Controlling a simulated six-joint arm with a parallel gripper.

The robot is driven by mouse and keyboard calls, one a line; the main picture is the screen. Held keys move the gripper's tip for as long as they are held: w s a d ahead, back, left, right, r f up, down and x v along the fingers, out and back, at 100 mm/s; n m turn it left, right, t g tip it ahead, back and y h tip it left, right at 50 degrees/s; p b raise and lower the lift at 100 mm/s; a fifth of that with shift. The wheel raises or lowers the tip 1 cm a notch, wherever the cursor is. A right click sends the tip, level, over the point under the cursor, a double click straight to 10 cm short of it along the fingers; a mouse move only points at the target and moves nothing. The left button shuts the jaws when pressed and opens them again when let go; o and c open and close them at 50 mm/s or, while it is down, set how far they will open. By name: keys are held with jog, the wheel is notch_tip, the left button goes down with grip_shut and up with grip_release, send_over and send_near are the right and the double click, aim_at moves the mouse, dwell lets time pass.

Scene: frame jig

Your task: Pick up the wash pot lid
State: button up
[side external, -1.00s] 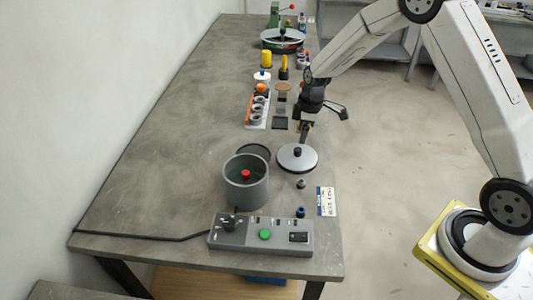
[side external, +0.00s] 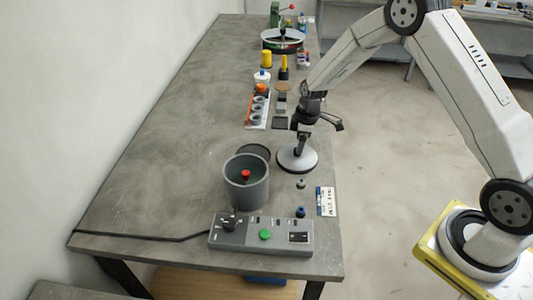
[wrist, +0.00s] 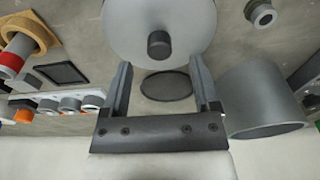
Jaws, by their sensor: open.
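The wash pot lid (side external: 297,160) is a light grey disc with a dark round knob, lying flat on the bench right of the pot. In the wrist view the lid (wrist: 190,35) fills the top middle, with its knob (wrist: 160,44) just beyond the fingertips. The grey wash pot (side external: 246,185) stands open with a red-topped piece inside.
A dark flat disc (side external: 254,152) lies behind the pot. A control box (side external: 262,236) with a green button is at the front. A rack of grey rings (side external: 258,112) stands farther back. Small fittings (side external: 301,184) lie in front of the lid. The bench's left side is clear.

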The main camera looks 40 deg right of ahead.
jog(key=shift+w+a+f, duration=0.1)
jog(key=shift+w+f, duration=0.05)
jog(key=shift+f, duration=0.85)
jog(key=shift+w+a+f, duration=0.1)
jog(key=shift+f, duration=0.85)
grip_shut()
